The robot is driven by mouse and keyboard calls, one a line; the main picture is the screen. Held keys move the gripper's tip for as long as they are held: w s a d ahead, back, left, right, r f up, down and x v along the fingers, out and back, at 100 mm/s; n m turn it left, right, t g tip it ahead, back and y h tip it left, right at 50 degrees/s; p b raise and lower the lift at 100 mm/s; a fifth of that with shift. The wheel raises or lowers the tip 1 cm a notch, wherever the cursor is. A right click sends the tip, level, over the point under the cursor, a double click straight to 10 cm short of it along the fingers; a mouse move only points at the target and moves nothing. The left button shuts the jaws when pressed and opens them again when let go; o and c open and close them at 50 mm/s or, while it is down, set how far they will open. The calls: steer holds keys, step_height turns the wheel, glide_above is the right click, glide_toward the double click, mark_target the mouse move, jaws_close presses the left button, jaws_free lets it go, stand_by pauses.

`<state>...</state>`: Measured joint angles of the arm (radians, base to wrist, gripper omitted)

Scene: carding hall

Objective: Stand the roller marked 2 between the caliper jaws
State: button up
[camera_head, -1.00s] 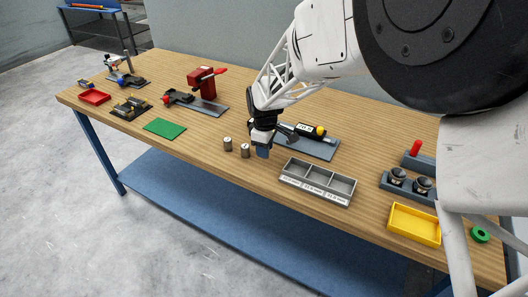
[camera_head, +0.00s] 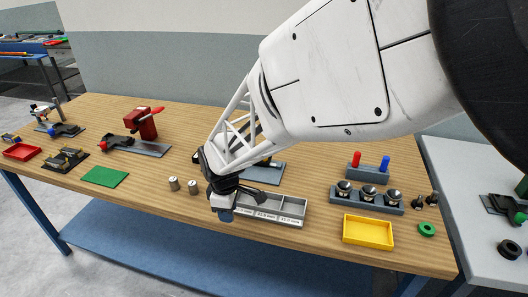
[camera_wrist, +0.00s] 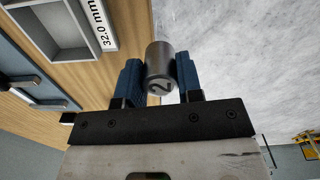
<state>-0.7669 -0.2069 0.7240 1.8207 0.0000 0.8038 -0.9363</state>
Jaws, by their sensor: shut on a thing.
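A grey metal roller (camera_wrist: 160,62) marked 2 is held between the blue fingers of my gripper (camera_head: 224,212), seen close in the wrist view. In the head view the fingers appear at the left front end of the grey tray, and the roller cannot be made out there. Its height above the bench is hard to tell. The caliper lies on a grey plate (camera_head: 265,175) behind the tray; my arm hides most of it, and its jaws cannot be made out.
Two metal rollers stand on the bench (camera_head: 300,146), one left (camera_head: 174,183) and one right (camera_head: 193,187). The grey tray (camera_head: 306,210) has labelled compartments. A yellow tray (camera_head: 367,241) and a grey block with dark cups (camera_head: 342,202) are to the right. A green mat (camera_head: 104,177) lies left.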

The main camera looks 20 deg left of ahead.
steer(key=shift+s+d, duration=0.35)
stand_by(0.6)
steer(key=w, duration=0.4)
steer(key=w+a, duration=0.1)
steer(key=w, duration=0.4)
steer(key=w+a+r, duration=0.1)
steer(key=w, duration=0.4)
steer(key=shift+a+r, duration=0.1)
steer(key=w+a, duration=0.3)
steer(key=w, duration=0.1)
steer(key=w+a+f, duration=0.1)
steer(key=w+a, duration=0.2)
steer(key=w, duration=0.1)
steer(key=w+a, duration=0.3)
steer(key=w, duration=0.1)
steer(key=shift+w+a+f, duration=0.25)
steer(key=shift+w+a, duration=0.05)
steer(key=shift+w, duration=0.1)
stand_by(0.4)
steer(key=shift+f, duration=1.75)
steer(key=shift+f, duration=0.1)
